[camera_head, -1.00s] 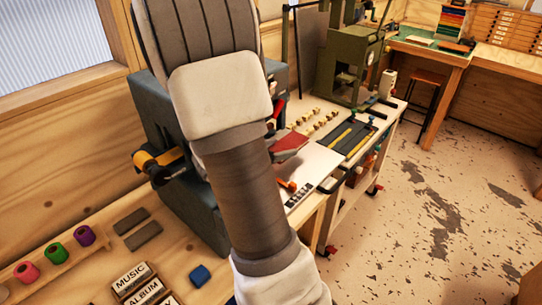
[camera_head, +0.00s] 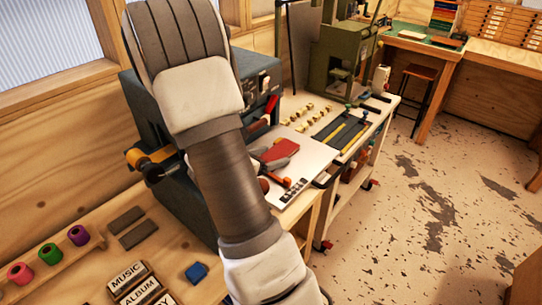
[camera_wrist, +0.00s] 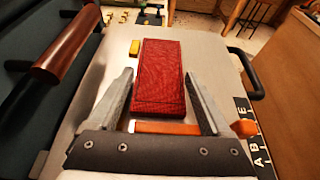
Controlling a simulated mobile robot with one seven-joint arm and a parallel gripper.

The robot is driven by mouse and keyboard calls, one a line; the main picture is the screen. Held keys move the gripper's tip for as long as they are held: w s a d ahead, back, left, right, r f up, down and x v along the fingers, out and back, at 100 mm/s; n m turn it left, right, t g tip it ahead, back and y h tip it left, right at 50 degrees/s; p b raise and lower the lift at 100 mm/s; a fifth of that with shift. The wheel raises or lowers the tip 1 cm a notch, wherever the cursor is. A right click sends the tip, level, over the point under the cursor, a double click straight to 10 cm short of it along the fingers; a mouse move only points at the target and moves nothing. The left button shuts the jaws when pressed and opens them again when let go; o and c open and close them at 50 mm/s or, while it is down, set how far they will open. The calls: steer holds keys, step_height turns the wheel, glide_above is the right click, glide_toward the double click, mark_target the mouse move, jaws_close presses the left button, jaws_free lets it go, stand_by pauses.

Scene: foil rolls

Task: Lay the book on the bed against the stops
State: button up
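The red book (camera_head: 283,149) lies flat on the pale metal bed (camera_head: 318,158). The wrist view shows the book (camera_wrist: 160,75) lengthwise ahead of my gripper (camera_wrist: 161,80). My gripper is open, one grey finger on each side of the book's near end. I cannot tell whether either finger touches it. In the head view my gripper (camera_head: 272,163) is low over the bed, partly hidden by my arm. An orange bar (camera_wrist: 165,127) lies across the bed just behind the book's near end. A small yellow block (camera_wrist: 135,46) is beside the book's far left; I cannot tell if they touch.
The grey machine (camera_head: 160,120) stands left of the bed; its dark red roller-like bar (camera_wrist: 68,45) runs close on the left. A black handle (camera_wrist: 247,75) edges the right. Letter tiles (camera_head: 295,190) lie along the bed's front edge. Small brass pieces (camera_head: 310,110) lie beyond.

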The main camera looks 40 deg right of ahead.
steer(key=shift+o, duration=1)
steer(key=shift+r, duration=0.1)
steer(key=shift+r, duration=0.2)
steer(key=v, duration=1.2)
steer(key=shift+f, duration=0.1)
